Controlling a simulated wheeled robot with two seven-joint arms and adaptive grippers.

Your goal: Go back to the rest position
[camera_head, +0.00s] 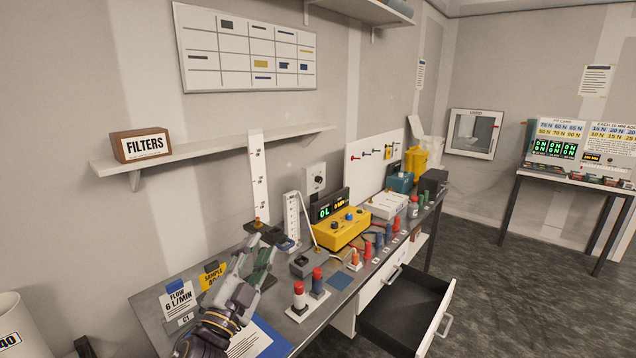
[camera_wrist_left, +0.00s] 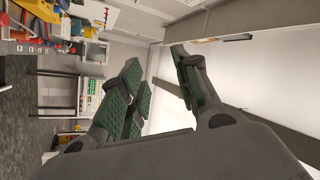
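My left gripper (camera_head: 254,260) reaches up over the left end of the bench (camera_head: 152,318) in the head view. In the left wrist view its green-padded fingers (camera_wrist_left: 158,84) stand apart with nothing between them. The gripper is open and empty. It overlaps a dark stand (camera_head: 266,233) with an orange-tipped top in the head view; I cannot tell whether they touch. My right gripper is in neither view.
The bench holds a yellow meter (camera_head: 341,230), a grey device (camera_head: 308,264), and red-and-white cylinders (camera_head: 299,298). A shelf (camera_head: 215,147) with a filters box (camera_head: 141,145) is above. Open floor (camera_head: 490,270) lies right.

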